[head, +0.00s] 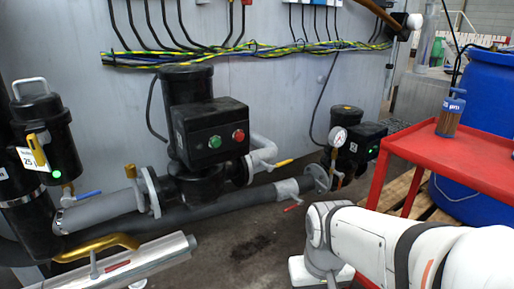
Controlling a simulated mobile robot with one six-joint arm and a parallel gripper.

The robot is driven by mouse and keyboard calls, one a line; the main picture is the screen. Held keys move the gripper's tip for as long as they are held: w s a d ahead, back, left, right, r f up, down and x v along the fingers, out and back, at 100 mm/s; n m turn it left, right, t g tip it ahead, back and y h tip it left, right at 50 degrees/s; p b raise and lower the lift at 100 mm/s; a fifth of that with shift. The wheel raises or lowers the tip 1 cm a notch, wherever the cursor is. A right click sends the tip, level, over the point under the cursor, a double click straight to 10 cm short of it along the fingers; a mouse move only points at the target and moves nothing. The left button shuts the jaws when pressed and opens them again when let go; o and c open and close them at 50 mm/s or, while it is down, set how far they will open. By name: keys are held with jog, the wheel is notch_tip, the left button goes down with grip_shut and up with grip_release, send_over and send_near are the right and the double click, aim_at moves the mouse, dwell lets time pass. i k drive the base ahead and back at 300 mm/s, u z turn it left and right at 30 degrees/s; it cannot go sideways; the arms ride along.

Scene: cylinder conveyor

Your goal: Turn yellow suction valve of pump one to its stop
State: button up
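A large black pump (187,135) with a control box (212,137) bearing a green and a red button stands mid-left. A smaller black pump (345,145) with a gauge stands further right. I cannot read which pump is number one, or tell which yellow handle is its suction valve. My white arm reaches in from the lower right; its fingers are not visible.
A black filter housing (45,120) with a yellow handle (37,150) stands at the left. A red cart (450,155) and blue barrel (490,95) are at the right. Grey floor is bare mid-front.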

aim_at(269, 168)
jog(key=u, duration=0.2)
jog(key=i, duration=1)
jog(key=u, duration=0.1)
